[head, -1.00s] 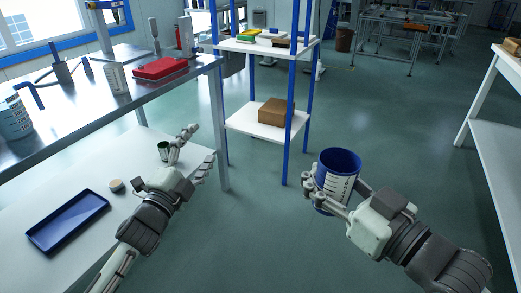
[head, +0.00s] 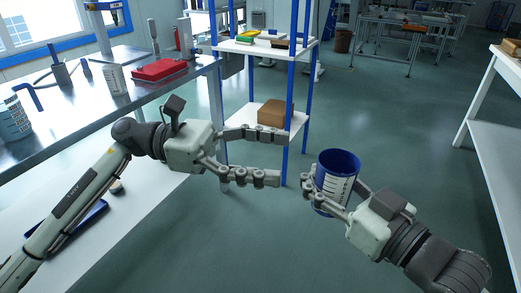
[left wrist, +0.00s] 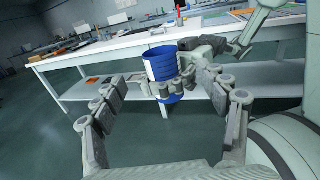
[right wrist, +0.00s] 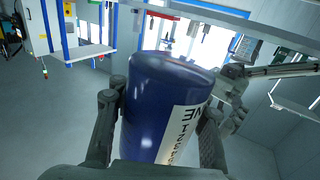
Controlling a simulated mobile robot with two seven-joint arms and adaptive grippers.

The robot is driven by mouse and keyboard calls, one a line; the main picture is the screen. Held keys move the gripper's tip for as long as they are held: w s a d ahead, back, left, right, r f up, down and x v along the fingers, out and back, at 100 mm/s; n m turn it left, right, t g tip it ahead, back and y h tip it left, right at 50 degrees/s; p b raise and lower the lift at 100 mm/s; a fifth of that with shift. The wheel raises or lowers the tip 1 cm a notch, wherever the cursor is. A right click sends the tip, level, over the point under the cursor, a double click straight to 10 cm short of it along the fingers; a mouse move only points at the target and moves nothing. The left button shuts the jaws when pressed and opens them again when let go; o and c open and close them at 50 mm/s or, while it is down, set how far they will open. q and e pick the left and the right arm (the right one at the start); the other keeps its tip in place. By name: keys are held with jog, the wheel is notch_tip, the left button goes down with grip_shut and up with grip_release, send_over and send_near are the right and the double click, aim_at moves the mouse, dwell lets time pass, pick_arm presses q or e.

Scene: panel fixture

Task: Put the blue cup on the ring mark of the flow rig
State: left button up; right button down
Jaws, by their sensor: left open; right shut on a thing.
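The blue cup (head: 338,165) has a white scale label and is upright, held in the air by my right gripper (head: 335,192), which is shut on it. My left gripper (head: 281,154) is open and empty, just left of the cup, its fingers pointing towards it and apart from it. In the left wrist view the cup (left wrist: 160,62) shows between the open fingers, with my right gripper around it. In the right wrist view the cup (right wrist: 152,100) fills the middle between the fingers. I cannot make out the flow rig or its ring mark.
A blue-posted white shelf (head: 240,122) with a brown box (head: 275,113) stands behind the grippers. At left, a metal bench (head: 70,112) holds a red case (head: 160,70). The white table (head: 60,238) below bears a blue tray (head: 92,222), partly hidden by my left arm. Open floor lies right.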

aim_at(321, 161)
pick_arm(q)
jog(key=d, duration=0.3)
jog(key=s+d, duration=0.1)
jog(key=d, duration=0.6)
jog(key=shift+s+d, duration=0.15)
jog(key=shift+d, duration=0.05)
jog(key=shift+c, duration=0.4)
jog(key=c, duration=1.2)
jog(key=shift+c, duration=0.3)
pick_arm(e)
jog(key=c, duration=0.7)
grip_release()
jog(key=shift+c, duration=0.2)
